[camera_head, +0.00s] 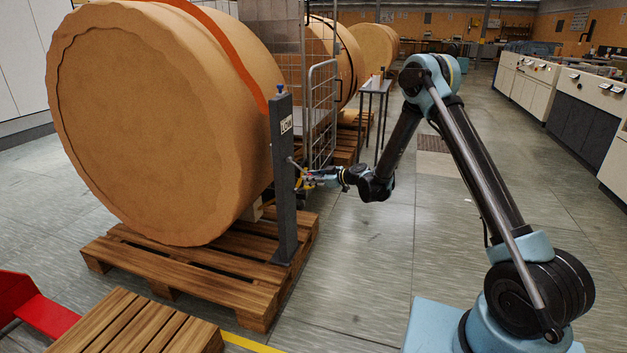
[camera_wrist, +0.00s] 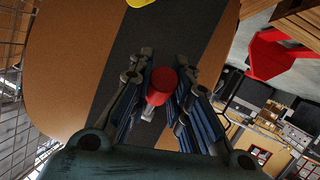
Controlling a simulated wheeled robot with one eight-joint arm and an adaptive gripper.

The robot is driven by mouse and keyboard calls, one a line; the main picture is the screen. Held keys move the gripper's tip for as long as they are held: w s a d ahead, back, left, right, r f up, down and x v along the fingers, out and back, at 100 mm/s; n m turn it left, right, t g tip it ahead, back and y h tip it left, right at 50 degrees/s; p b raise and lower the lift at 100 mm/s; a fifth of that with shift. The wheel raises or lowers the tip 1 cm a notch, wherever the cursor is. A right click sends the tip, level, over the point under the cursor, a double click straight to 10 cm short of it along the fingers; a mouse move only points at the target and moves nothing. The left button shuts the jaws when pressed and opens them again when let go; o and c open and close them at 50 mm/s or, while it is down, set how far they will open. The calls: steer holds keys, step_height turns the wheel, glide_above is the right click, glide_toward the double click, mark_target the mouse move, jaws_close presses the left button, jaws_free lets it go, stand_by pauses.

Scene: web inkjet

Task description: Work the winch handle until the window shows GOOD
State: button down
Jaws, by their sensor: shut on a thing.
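The winch post (camera_head: 284,180) is a dark grey upright column on the pallet, with a small white label (camera_head: 287,124) near its top that is too small to read fully. An orange strap (camera_head: 235,55) runs over the big brown roll (camera_head: 165,125) towards the post top. My gripper (camera_head: 303,180) is at the right side of the post, about halfway up. In the wrist view my gripper (camera_wrist: 160,90) has its fingers on both sides of a red handle knob (camera_wrist: 161,80) and is shut on it. The dark post (camera_wrist: 135,50) shows behind the knob. The head view shows no readable window.
The wooden pallet (camera_head: 180,270) carries the roll, and its edge lies below my gripper. A wire cage trolley (camera_head: 322,110) stands close behind the post. A small table (camera_head: 376,88) stands farther back. The floor (camera_head: 365,260) between the pallet and my base is clear.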

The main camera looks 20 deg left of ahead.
steer(key=shift+w, duration=0.2)
steer(key=c, duration=1.5)
jaws_free()
steer(key=shift+d, duration=0.1)
steer(key=shift+o, duration=0.2)
steer(key=shift+s, duration=0.15)
steer(key=v, duration=1.2)
